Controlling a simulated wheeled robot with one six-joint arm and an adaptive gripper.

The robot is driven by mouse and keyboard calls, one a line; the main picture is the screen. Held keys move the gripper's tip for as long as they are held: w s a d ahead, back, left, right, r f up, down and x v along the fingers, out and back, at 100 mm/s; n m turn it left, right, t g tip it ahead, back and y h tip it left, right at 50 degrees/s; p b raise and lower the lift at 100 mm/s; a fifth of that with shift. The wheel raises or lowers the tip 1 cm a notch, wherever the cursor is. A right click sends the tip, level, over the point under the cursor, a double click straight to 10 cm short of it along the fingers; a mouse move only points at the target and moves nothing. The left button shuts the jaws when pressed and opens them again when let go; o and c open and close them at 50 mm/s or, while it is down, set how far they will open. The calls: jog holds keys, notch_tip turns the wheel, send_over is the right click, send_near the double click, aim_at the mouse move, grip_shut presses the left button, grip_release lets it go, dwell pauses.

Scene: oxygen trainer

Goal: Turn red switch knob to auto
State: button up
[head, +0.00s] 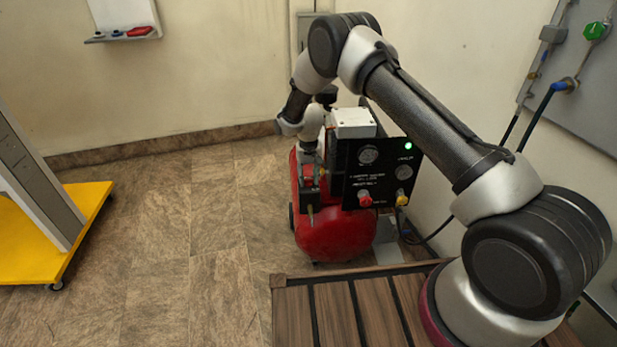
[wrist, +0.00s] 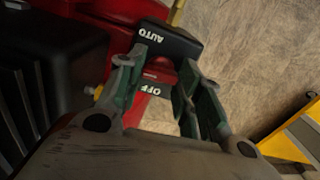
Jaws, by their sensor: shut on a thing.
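The red switch knob (wrist: 158,73) shows in the wrist view between my fingers, only partly visible. It sits on a black switch box (wrist: 180,44), with a white AUTO label on the far side of the knob and an OFF label on the near side. My gripper (wrist: 160,86) has its green-padded fingers on both sides of the knob and is shut on it. Which label the knob points to is hard to tell. In the head view my gripper (head: 310,162) is down beside the compressor's front left, and the knob cannot be made out clearly there.
The red compressor tank (head: 335,238) stands on the floor. A black gauge panel (head: 382,172) with a lit green lamp is just right of my gripper. A slatted wooden platform (head: 340,312) lies in front. A yellow cart base (head: 60,240) is far left; floor between is clear.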

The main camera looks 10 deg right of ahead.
aim_at(308, 179)
jog(key=shift+m, duration=0.6)
jog(key=o, duration=1)
notch_tip(308, 179, up, 12)
jog(key=shift+r, duration=0.1)
